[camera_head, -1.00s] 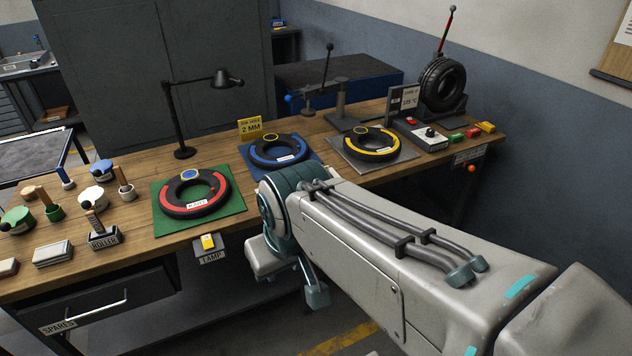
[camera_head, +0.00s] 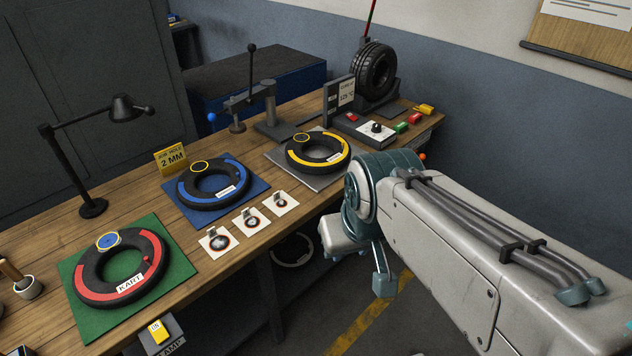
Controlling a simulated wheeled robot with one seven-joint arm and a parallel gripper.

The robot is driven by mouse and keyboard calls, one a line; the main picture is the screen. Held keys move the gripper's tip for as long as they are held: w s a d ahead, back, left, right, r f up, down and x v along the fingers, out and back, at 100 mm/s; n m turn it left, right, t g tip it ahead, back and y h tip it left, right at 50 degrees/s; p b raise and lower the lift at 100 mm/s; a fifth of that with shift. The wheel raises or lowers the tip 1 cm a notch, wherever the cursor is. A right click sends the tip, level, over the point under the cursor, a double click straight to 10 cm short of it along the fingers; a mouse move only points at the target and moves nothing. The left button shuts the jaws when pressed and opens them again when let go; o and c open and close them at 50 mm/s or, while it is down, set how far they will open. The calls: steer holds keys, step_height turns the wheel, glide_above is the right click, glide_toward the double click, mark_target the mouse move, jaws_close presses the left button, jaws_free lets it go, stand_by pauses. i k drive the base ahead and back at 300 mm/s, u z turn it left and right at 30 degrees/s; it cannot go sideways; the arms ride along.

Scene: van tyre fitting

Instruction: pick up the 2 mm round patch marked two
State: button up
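Three small white cards with round patches lie in a row on the bench, in front of the blue mat. They are the left card (camera_head: 218,241), the middle card (camera_head: 251,221) and the right card (camera_head: 280,202). Each carries a small dark-centred disc and a little tab; the marks are too small to read, so I cannot tell which is marked two. A yellow sign (camera_head: 171,159) behind them reads 2 MM. My arm crosses the right side, its wrist end beyond the bench's front edge, right of the cards. My gripper's fingers cannot be made out clearly; nothing held shows.
Tyres with red (camera_head: 120,268), blue (camera_head: 213,185) and yellow (camera_head: 317,151) bands lie on green, blue and grey mats. A black lamp (camera_head: 93,208) stands left. A lever tool, upright tyre (camera_head: 375,72) and control box (camera_head: 376,129) stand at the back. A lamp switch (camera_head: 160,331) juts from the front.

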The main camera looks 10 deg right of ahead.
mark_target(279, 203)
steer(key=z, duration=0.1)
steer(key=i, duration=1.05)
steer(key=u, duration=0.5)
